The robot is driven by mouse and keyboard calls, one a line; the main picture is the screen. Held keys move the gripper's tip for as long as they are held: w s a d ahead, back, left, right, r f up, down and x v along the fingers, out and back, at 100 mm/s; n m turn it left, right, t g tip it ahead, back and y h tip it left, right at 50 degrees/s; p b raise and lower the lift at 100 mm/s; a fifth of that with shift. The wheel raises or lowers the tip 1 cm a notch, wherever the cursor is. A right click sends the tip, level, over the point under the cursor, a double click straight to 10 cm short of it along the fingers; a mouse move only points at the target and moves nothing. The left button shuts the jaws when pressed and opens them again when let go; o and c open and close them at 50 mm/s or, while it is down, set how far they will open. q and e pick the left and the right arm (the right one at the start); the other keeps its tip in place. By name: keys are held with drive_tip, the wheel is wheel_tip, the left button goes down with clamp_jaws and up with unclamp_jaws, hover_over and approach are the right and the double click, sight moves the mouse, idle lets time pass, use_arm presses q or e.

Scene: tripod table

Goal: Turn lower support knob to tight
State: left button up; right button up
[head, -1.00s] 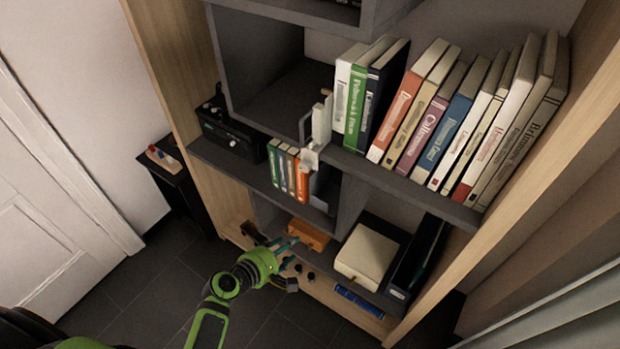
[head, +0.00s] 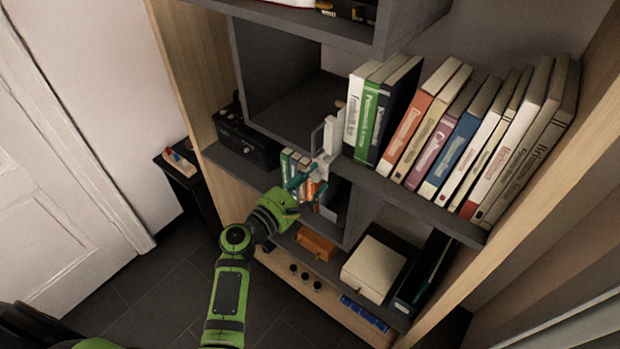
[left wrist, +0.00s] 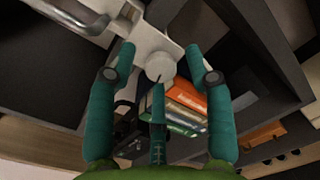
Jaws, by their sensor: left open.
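A pale bracket (head: 325,150) is fixed at the front edge of the dark shelf, left of the tall books. In the left wrist view its round white knob (left wrist: 160,67) has a dark line on its face. My left gripper (head: 308,187) is in front of the bracket's lower part. In the left wrist view the gripper (left wrist: 161,54) is open, with teal fingers on both sides of the knob and another finger below it. I cannot tell whether any finger touches the knob. The head view hides the knob behind the fingers. My right gripper is not in view.
Tall books (head: 470,135) stand right of the bracket, and small books (left wrist: 188,100) sit just below the knob. An orange box (head: 317,245) and a cream box (head: 374,268) lie on the lower shelf. Open floor (head: 160,290) is at the lower left.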

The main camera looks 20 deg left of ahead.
use_arm(q)
drive_tip(key=c, duration=1)
clamp_jaws()
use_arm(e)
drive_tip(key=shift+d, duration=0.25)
